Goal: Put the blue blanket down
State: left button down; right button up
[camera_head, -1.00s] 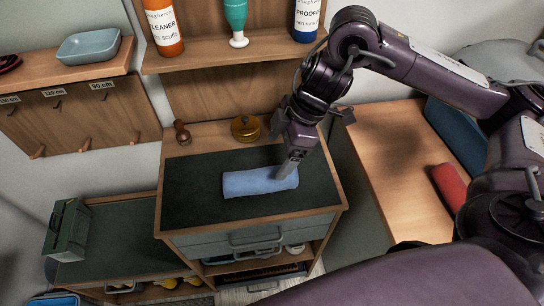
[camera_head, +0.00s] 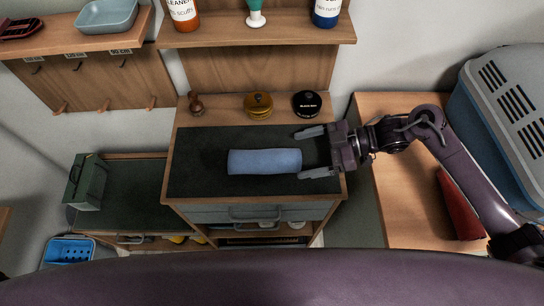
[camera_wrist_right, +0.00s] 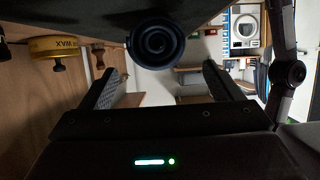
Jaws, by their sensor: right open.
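The blue blanket (camera_head: 264,161) is a rolled bundle lying on the dark mat on top of the tool chest (camera_head: 208,176). Its round rolled end (camera_wrist_right: 155,42) shows in the right wrist view, between and beyond the fingers. My right gripper (camera_head: 300,155) is open and empty at the blanket's right end, with one finger towards the back and one towards the front. Its fingers also show spread in the right wrist view (camera_wrist_right: 153,75). I cannot tell whether a finger touches the blanket. My left gripper is out of view.
Behind the mat stand a brass tin (camera_head: 258,106), a black tin (camera_head: 306,103) and a wooden-handled tool (camera_head: 196,104). Bottles stand on the shelf above. A wooden table (camera_head: 400,200) with a red item (camera_head: 459,205) and a grey-blue carrier (camera_head: 505,110) is at right.

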aim_at(284, 158)
jog(key=p+x, duration=0.1)
jog(key=x, duration=0.4)
jog(key=shift+a+f+p, duration=0.2)
jog(key=shift+a+p, duration=0.1)
jog(key=shift+p, duration=0.05)
jog(key=shift+a+f, duration=0.15)
jog(key=shift+a, duration=0.05)
jog(key=c, duration=1.1)
jog(key=shift+c, duration=0.5)
